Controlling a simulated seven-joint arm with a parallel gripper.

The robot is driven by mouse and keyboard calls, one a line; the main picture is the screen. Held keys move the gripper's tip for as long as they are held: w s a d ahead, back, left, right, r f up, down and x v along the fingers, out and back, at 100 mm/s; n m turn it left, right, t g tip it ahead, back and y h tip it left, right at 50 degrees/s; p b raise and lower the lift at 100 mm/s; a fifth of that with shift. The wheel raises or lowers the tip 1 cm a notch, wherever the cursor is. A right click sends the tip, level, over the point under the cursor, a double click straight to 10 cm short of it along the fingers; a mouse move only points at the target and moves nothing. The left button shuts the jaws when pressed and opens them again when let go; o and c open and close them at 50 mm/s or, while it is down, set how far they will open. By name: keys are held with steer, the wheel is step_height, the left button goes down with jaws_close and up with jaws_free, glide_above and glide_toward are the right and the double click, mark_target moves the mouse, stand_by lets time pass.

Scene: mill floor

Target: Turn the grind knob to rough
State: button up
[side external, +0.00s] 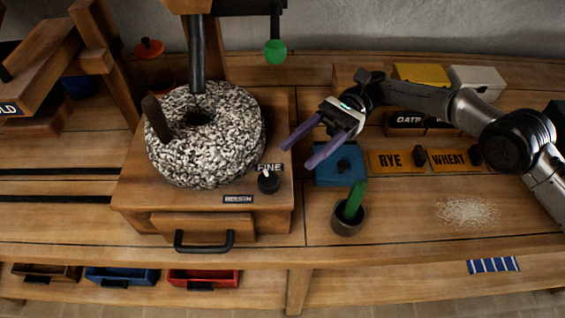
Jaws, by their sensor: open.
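The grind knob (268,182) is a small black dial with a light pointer mark on the right front of the wooden mill base (150,193). Its pointer is toward the label FINE (270,167) just behind it. A second label (238,199), which appears to read ROUGH, lies to the left and in front of the knob. The speckled millstone (228,150) sits on the base behind and left of the knob. My gripper (296,156) is open and empty, with two purple fingers reaching left. It is above and to the right of the knob, apart from it.
RYE (391,160) and WHEAT (450,160) plates lie right. A drawer handle (204,243) juts from the mill front.

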mark_target(270, 179)
steer(key=v, duration=0.5)
